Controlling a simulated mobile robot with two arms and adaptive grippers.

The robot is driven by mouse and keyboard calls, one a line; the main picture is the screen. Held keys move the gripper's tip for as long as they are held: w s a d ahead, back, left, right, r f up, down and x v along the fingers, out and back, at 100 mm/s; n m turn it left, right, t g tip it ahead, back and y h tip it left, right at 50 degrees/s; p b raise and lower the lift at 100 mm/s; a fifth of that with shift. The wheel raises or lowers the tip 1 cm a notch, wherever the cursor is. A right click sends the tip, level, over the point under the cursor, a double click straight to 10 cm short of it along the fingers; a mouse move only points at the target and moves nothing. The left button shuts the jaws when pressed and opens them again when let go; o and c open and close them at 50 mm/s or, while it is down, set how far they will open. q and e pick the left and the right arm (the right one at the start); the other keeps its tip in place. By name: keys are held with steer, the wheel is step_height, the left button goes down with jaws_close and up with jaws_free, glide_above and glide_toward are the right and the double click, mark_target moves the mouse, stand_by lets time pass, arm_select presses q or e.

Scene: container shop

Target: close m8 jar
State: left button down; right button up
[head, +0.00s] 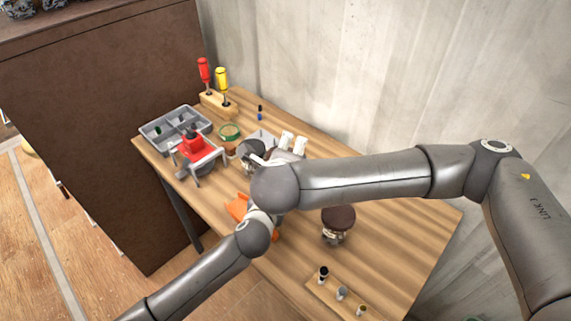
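A clear jar with a dark brown lid (338,220) stands upright on the wooden table, right of my wrists. A second round clear container (250,153) is partly hidden beside my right wrist. No label can be read, so I cannot tell which is the m8 jar. My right arm comes in from the right; pale finger-like parts (293,143) show beyond its wrist, but I cannot tell whether they are its gripper. My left arm comes in from the lower left and ends under the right wrist; its gripper is hidden.
A grey compartment tray (157,142), a red device with grey legs (196,151), a green ring (229,132) and red and yellow screwdrivers (213,78) fill the far left. An orange object (237,206) sits by my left wrist. A wooden strip (335,302) with small pieces lies near right.

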arm_select(q)
steer(key=shift+s+d+f, duration=0.1)
steer(key=shift+s+d, duration=0.15)
steer(key=shift+d, duration=0.1)
steer(key=c, duration=0.8)
jaws_free()
steer(key=o, duration=0.4)
steer(key=shift+s+f, duration=0.1)
steer(key=shift+f, duration=0.05)
steer(key=shift+c, duration=0.2)
steer(key=v, duration=0.8)
steer(key=shift+w+a+r, duration=0.25)
steer(key=shift+r, duration=0.1)
steer(key=shift+a, duration=0.1)
